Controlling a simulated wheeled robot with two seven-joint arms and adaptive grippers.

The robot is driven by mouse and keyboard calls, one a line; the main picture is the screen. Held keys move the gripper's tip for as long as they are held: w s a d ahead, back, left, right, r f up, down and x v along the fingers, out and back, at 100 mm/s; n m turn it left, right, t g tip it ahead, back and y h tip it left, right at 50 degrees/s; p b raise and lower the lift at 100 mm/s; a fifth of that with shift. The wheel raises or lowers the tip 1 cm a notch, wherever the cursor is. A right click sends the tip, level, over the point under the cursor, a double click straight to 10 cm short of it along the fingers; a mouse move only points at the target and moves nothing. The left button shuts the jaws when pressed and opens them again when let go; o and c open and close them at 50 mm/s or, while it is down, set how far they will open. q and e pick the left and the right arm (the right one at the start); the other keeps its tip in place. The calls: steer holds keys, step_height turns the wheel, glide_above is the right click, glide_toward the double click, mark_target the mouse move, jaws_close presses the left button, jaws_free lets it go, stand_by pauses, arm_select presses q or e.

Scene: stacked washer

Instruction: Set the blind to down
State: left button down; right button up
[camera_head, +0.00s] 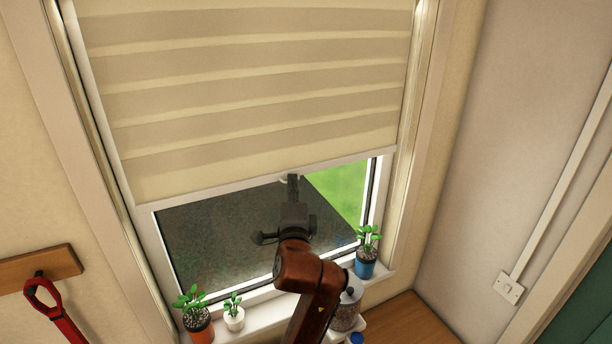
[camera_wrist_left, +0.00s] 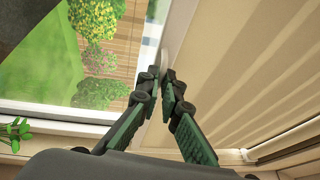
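The cream striped blind (camera_head: 260,80) covers the upper and middle part of the window, with its bottom edge above a strip of bare glass. A small pale pull tab (camera_head: 285,181) shows at the middle of that edge. My left gripper (camera_head: 292,180) reaches up to the tab and partly hides it. In the left wrist view, the blind (camera_wrist_left: 235,75) fills the right side. The fingertips of my left gripper (camera_wrist_left: 161,76) are close together on the tab (camera_wrist_left: 164,56), with the tab between them. My right gripper is not in view.
Potted plants stand on the sill: an orange-brown pot (camera_head: 198,325), a white pot (camera_head: 234,318) and a blue pot (camera_head: 366,262). A glass jar (camera_head: 346,310) stands beside my arm. A red-handled tool (camera_head: 50,308) hangs at left.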

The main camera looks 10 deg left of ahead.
arm_select(q)
step_height(320, 180, down, 24)
steer(key=b, duration=0.8)
steer(key=shift+r, duration=0.15)
steer(key=c, duration=2.5)
jaws_free()
steer(key=o, duration=0.4)
steer(key=shift+r, duration=0.1)
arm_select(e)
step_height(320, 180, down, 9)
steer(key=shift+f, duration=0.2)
